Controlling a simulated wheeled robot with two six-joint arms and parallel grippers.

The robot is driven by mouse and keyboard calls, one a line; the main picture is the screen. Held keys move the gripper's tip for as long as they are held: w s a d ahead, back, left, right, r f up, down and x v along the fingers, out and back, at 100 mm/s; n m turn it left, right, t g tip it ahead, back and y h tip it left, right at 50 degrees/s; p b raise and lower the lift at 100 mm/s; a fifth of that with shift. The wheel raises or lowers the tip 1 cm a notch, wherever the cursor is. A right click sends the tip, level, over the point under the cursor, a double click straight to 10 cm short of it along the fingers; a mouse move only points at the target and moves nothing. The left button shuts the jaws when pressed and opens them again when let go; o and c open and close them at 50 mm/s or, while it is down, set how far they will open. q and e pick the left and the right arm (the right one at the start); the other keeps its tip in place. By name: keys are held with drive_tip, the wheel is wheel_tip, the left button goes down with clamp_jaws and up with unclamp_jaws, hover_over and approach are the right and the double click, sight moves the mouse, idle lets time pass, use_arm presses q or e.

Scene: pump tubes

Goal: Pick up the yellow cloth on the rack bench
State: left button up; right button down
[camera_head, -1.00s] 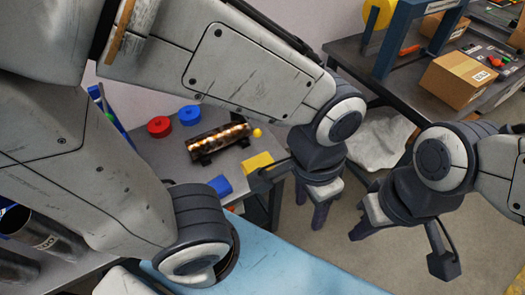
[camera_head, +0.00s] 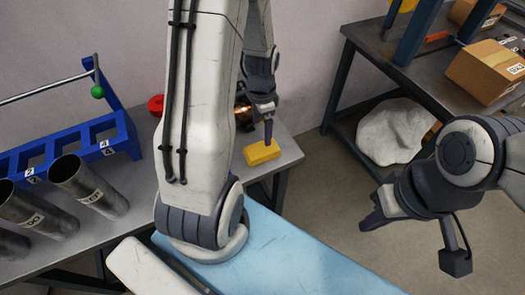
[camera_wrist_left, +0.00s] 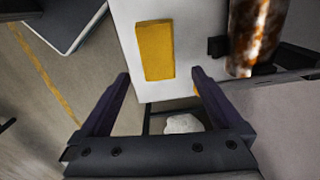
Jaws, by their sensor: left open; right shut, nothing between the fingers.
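The yellow cloth (camera_head: 262,153), a flat rectangular pad, lies on the grey rack bench (camera_head: 283,160) near its right corner. It also shows in the left wrist view (camera_wrist_left: 155,50), near the bench edge. My left gripper (camera_head: 268,138) points down just above or at the cloth; I cannot tell if it touches. In the left wrist view, my open left fingers (camera_wrist_left: 161,74) are empty, with the cloth beyond and between their tips. My right gripper (camera_head: 374,222) is shut and empty, over the floor to the right of the bench.
A blue rack (camera_head: 75,150) and several metal tubes (camera_head: 90,188) stand at the left. A rusty cylinder (camera_wrist_left: 247,38) lies close to the cloth. A light blue surface (camera_head: 285,255) is in front. A second table (camera_head: 400,75) with cardboard boxes (camera_head: 487,70) is at the right.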

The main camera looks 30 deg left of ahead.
sight(261, 149)
use_arm(q)
drive_tip(key=f, duration=0.9)
drive_tip(key=shift+s+d, duration=0.1)
drive_tip(key=shift+s, duration=0.2)
drive_tip(key=c, duration=1.1)
drive_tip(key=shift+c, duration=0.2)
drive_tip(key=shift+r, duration=0.4)
drive_tip(key=r, duration=0.3)
drive_tip(key=shift+w+d+r, duration=0.15)
drive_tip(key=shift+d+r, duration=0.2)
drive_tip(key=shift+r, duration=0.05)
drive_tip(key=w+d+r, duration=0.2)
drive_tip(key=d+r, duration=0.4)
drive_tip(key=d, duration=0.4)
drive_tip(key=shift+w+d+r, duration=0.2)
drive_tip(key=shift+w+d, duration=0.1)
drive_tip(key=shift+d, duration=0.05)
